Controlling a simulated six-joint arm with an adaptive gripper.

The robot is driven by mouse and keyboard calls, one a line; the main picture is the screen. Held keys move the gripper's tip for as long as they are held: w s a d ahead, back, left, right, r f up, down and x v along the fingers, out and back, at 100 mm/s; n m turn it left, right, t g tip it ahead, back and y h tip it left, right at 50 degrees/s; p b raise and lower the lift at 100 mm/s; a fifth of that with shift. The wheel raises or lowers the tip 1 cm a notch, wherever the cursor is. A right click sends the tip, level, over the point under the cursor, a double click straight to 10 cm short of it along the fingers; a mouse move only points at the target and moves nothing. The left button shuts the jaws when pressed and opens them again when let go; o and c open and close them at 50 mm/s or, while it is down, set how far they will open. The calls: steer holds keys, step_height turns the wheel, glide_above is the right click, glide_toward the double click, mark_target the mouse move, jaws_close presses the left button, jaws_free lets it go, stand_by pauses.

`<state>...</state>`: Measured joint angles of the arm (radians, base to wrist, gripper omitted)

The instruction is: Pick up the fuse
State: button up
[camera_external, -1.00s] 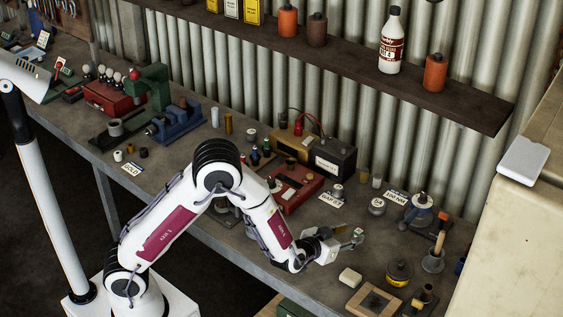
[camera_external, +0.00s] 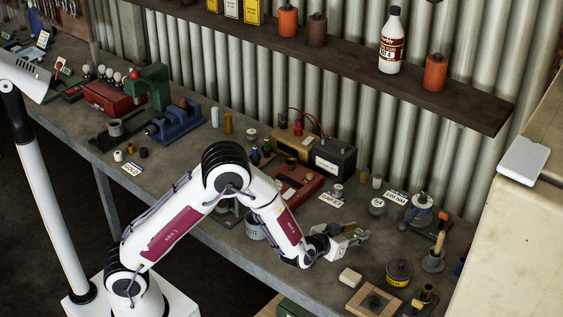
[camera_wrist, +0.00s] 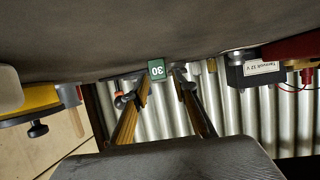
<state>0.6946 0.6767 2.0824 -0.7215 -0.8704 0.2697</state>
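The fuse (camera_wrist: 157,69) is a small green block marked 30, seen upside down in the wrist view. It shows at the bench surface near my fingertips, in line with the gap between them. My gripper (camera_wrist: 160,76) is open, with gaps visible on both sides of the fuse and no clear contact. In the external view my gripper (camera_external: 357,235) is low over the front part of the bench. I cannot make out the fuse there; the gripper may hide it.
A white block (camera_external: 350,277), a yellow tin with a dark top (camera_external: 399,272) and a wooden frame (camera_external: 374,300) lie just in front right. A grey round weight (camera_external: 377,207) and a black battery (camera_external: 333,160) stand farther back. Corrugated metal (camera_external: 350,110) closes the rear.

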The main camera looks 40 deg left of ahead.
steer(key=c, duration=0.4)
steer(key=shift+r, duration=0.2)
steer(key=shift+r, duration=4.85)
steer(key=shift+d+f, duration=0.1)
steer(key=s+d+r+m+g+h, duration=0.25)
steer(key=s+m+h, duration=0.2)
steer(key=s, duration=0.85)
steer(key=shift+s+a+r+m+g+h, duration=0.15)
steer(key=shift+s+r+m+h, duration=0.25)
steer(key=shift+s+r, duration=1.05)
steer(key=shift+s+a+r+m+h, duration=0.3)
steer(key=shift+s+r+h, duration=0.2)
steer(key=shift+s+r, duration=0.95)
steer(key=shift+s+a+r+m+g+h, duration=0.15)
steer(key=shift+s+r+m+h, duration=0.25)
steer(key=shift+s+r, duration=1.05)
